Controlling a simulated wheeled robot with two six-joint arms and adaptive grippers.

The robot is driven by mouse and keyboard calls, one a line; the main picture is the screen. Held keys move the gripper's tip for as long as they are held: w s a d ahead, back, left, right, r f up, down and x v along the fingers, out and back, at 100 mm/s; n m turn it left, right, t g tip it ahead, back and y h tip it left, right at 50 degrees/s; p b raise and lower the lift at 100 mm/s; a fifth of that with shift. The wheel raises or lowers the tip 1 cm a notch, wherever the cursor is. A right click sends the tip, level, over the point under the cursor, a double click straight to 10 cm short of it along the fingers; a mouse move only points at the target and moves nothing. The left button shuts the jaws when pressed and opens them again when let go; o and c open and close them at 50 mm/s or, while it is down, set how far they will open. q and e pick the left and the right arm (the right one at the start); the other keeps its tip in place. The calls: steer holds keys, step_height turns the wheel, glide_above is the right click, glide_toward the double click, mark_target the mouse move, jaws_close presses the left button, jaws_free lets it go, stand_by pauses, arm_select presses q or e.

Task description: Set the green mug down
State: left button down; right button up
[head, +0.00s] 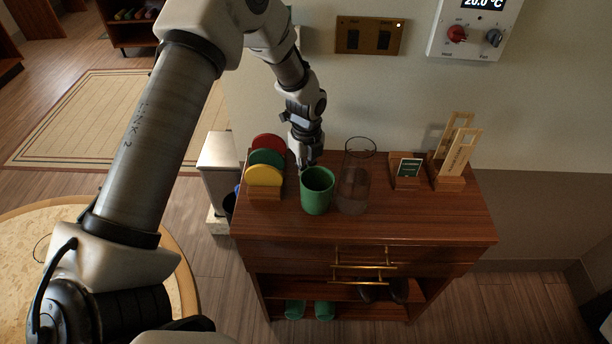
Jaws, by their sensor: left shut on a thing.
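The green mug (317,198) is upright at the top of the wooden cabinet (420,220), near its left-middle part. I cannot tell whether its base touches the cabinet top. My left gripper (308,164) comes down from above and behind and is shut on the mug at its far rim. The fingertips are partly hidden behind the mug. My right gripper is not in view.
A clear glass (354,182) stands close to the mug's right. A rack with red, green and yellow discs (264,176) stands to its left. A small sign (408,170) and a wooden holder (450,170) are further right. The cabinet's front strip is clear.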

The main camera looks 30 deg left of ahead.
mark_target(307, 164)
arm_select(q)
steer(key=shift+r, duration=0.45)
steer(key=shift+s+d+r+b, duration=0.15)
steer(key=shift+r+b, duration=0.15)
steer(key=shift+r, duration=0.25)
steer(key=shift+s+d+r+b, duration=0.1)
steer(key=shift+r+b, duration=0.15)
steer(key=shift+r, duration=0.25)
steer(key=s+d+r+b, duration=0.1)
steer(key=s+d+b, duration=0.1)
steer(key=s+d, duration=0.8)
steer(key=shift+s+d+r+b, duration=0.25)
steer(key=shift+s+d+b, duration=0.1)
steer(key=shift+d, duration=0.2)
